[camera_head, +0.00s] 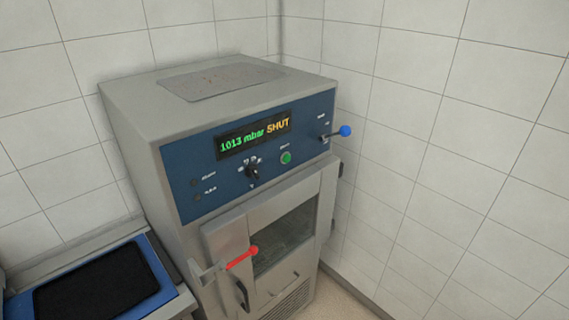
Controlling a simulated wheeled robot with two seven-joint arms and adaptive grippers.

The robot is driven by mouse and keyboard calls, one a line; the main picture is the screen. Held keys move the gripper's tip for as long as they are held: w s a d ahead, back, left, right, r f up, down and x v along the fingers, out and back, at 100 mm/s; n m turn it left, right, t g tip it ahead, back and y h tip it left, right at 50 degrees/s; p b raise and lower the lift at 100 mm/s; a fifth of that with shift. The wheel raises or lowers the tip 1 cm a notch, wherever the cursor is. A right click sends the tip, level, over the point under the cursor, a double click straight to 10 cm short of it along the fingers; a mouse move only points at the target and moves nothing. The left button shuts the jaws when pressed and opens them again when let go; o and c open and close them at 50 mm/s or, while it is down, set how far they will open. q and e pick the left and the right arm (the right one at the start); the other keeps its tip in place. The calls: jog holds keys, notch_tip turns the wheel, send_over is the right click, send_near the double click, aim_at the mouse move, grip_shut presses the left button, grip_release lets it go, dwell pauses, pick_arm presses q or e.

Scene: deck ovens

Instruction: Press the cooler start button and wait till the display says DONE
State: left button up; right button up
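The cooler (180,130) is a grey metal cabinet with a blue control panel (190,160) on its upper front. Its display (254,134) reads "1013 mbar" in green and "SHUT" in orange. A round green button (286,158) sits below the display, to the right of a black knob (253,171). The labels on the panel are too small to read. A lever with a blue ball (345,130) sticks out at the panel's right end. The door (226,235) with a window looks closed, and a lever with a red ball (254,250) crosses its front. Neither gripper shows.
A low unit with a blue-framed black surface (95,288) stands at the lower left beside the cooler. White tiled walls (440,130) close in behind and to the right. A strip of bare floor (340,300) shows at the bottom.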

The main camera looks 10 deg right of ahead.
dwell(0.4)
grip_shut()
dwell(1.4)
